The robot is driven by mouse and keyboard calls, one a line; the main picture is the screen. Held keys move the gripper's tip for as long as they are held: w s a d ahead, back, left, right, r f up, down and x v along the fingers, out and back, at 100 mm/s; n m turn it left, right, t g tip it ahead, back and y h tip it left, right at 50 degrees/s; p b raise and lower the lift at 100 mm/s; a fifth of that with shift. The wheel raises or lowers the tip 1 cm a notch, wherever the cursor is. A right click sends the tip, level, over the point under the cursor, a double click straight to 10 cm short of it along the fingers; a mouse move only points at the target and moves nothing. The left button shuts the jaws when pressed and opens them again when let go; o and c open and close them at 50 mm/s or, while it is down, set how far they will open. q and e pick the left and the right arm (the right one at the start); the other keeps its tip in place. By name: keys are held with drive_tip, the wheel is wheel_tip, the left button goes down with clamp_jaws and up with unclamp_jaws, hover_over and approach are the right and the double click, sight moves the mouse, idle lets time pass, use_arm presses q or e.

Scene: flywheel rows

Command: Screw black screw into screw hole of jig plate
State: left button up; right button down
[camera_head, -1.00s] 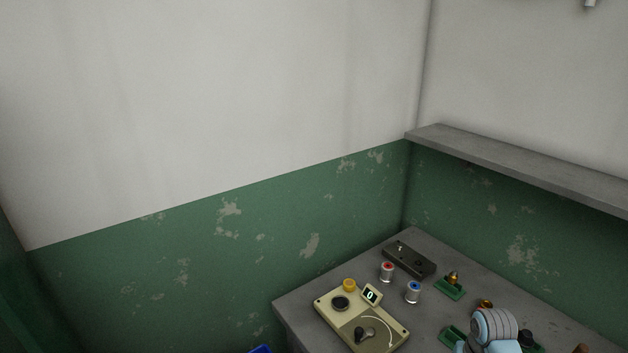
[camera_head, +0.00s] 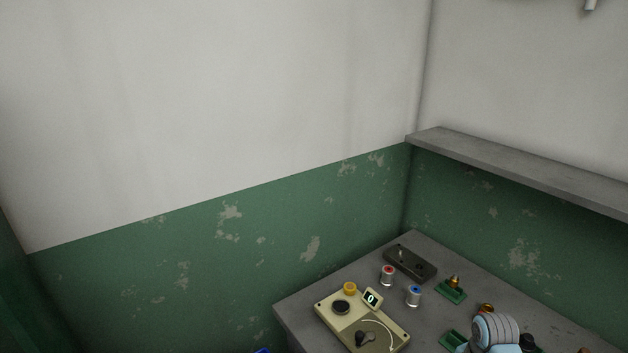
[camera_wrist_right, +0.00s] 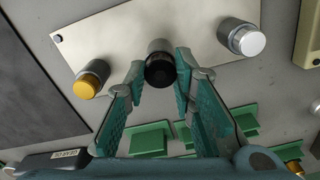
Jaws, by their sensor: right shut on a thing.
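The black screw (camera_wrist_right: 160,72) is between the teal fingers of my right gripper (camera_wrist_right: 160,64) in the right wrist view. The gripper is shut on it, with a finger on each side of its head. The screw is over the pale jig plate (camera_wrist_right: 115,40), near the plate's middle. Its lower end and the screw hole are hidden, so I cannot tell how deep it is. A yellow-capped screw (camera_wrist_right: 91,78) stands to its left and a silver-capped one (camera_wrist_right: 240,38) to its right on the plate. My left gripper is in neither view.
Green holders (camera_wrist_right: 148,138) lie on the grey surface near the gripper. A shelf (camera_head: 520,168) runs above.

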drive_tip(key=m, duration=0.4)
drive_tip(key=shift+m, duration=0.4)
drive_tip(key=m, duration=0.5)
drive_tip(key=c, duration=1.7)
unclamp_jaws()
drive_tip(key=shift+r, duration=1.5)
drive_tip(key=shift+o, duration=0.7)
